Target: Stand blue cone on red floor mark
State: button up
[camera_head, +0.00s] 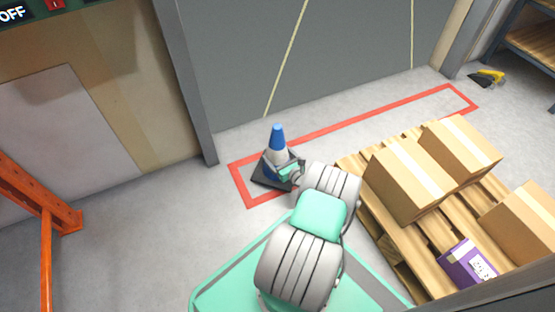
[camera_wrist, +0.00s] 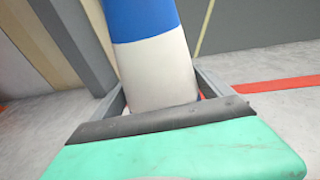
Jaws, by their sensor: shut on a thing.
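The blue cone (camera_head: 277,137) has a white band and a dark square base. In the head view it stands about upright at the left end of the red floor mark (camera_head: 331,132), a red rectangle outline on the grey floor. Its base overlaps the left end of the outline; I cannot tell whether it touches the floor. My gripper (camera_head: 288,168) is at the cone's lower body. In the wrist view the cone's white band (camera_wrist: 155,70) sits between the two grey fingers (camera_wrist: 160,92), shut on it. The cone's base is hidden there. A red line (camera_wrist: 278,84) runs to the right.
A wooden pallet (camera_head: 400,262) with cardboard boxes (camera_head: 410,180) and a purple box (camera_head: 467,264) is close on the right. A grey door (camera_head: 310,60) stands behind the mark. An orange rack post (camera_head: 47,250) is at left. Floor is clear left of the cone.

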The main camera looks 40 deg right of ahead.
jog(key=shift+d+f, duration=0.1)
jog(key=shift+f, duration=0.15)
jog(key=o, duration=1.8)
jog(key=shift+f, duration=0.15)
jog(key=shift+s+r, duration=0.2)
jog(key=p+v, duration=0.3)
jog(key=v, duration=0.8)
jog(key=shift+s+p, duration=0.3)
